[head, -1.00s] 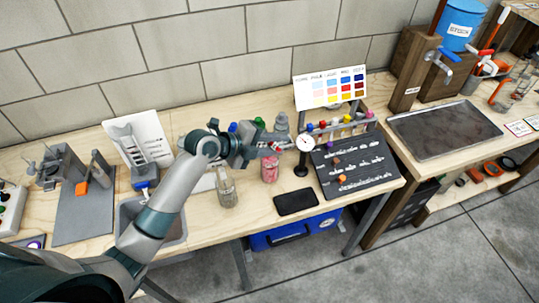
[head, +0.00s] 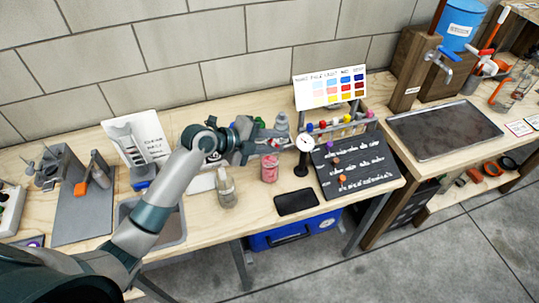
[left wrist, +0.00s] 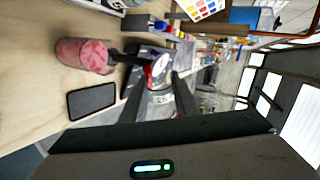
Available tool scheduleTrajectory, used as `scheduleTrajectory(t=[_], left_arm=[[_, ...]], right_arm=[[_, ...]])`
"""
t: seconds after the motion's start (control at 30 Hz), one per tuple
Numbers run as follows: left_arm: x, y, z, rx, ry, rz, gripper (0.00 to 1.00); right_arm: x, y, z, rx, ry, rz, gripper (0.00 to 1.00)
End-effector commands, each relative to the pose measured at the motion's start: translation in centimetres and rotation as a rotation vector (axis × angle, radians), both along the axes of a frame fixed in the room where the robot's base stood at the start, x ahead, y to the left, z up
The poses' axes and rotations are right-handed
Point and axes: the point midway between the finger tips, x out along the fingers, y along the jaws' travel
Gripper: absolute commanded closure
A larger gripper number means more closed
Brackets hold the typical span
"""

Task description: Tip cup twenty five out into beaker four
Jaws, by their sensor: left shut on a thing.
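My left gripper (head: 270,144) reaches in above the bench, just over and behind a jar with pink-red contents (head: 270,168). A clear glass vessel (head: 226,187) stands left of the jar. My right gripper is not in view.
A dial gauge on a black stand (head: 303,160) stands close right of the gripper. A dark board with small pieces (head: 355,165) lies beyond it. A black phone-like slab (head: 296,202) lies at the front edge.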

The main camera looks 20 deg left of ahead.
Motion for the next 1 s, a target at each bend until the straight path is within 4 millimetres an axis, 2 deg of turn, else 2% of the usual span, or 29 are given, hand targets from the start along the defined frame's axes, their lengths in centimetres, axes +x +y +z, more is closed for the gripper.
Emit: scheduleTrajectory(t=[1.0], left_arm=[[0.08, 0.09, 0.66, -0.065, 0.045, -0.001, 0.95]], right_arm=[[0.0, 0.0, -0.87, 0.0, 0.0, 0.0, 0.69]])
